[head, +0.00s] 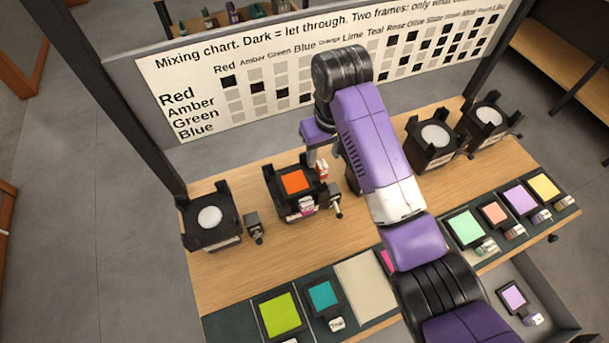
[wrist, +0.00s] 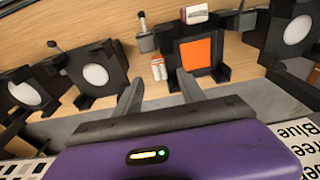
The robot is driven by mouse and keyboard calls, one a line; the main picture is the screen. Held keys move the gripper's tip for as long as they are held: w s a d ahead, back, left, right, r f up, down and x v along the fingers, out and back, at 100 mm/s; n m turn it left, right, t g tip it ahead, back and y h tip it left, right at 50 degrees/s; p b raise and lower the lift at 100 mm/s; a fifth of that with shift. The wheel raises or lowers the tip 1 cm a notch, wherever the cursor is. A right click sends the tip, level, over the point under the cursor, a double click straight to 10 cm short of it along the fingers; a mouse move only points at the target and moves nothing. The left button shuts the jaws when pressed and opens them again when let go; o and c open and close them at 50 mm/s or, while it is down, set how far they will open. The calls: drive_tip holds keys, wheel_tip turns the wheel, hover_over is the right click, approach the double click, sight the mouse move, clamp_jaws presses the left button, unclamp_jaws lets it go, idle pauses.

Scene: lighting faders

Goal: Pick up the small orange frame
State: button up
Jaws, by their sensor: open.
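An orange square panel (head: 295,181) lies in a black holder (head: 276,190) on the wooden table, left of centre. In the wrist view the orange panel (wrist: 196,53) is right of my fingers. A small orange-and-white tab (head: 321,168) stands at the holder's side; in the wrist view this tab (wrist: 158,68) shows between the fingertips. I cannot tell whether it is joined to the panel. A pink-and-white tab (head: 306,204) is at the holder's front. My gripper (head: 322,156) is open and empty, close to the orange tab; its fingers also show in the wrist view (wrist: 160,77).
Other black holders with white discs stand at left (head: 210,217) and right (head: 436,136). Small black knobs (head: 254,228) stand beside holders. Coloured frames, including lime (head: 279,315) and teal (head: 323,296), lie along the front. A mixing chart (head: 200,85) stands behind.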

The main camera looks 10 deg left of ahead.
sight(322, 163)
wheel_tip(322, 163, down, 5)
drive_tip(key=shift+w+a+p, duration=0.1)
drive_tip(key=shift+w+p, duration=0.05)
drive_tip(key=shift+p, duration=0.4)
drive_tip(key=shift+c, duration=0.5)
clamp_jaws()
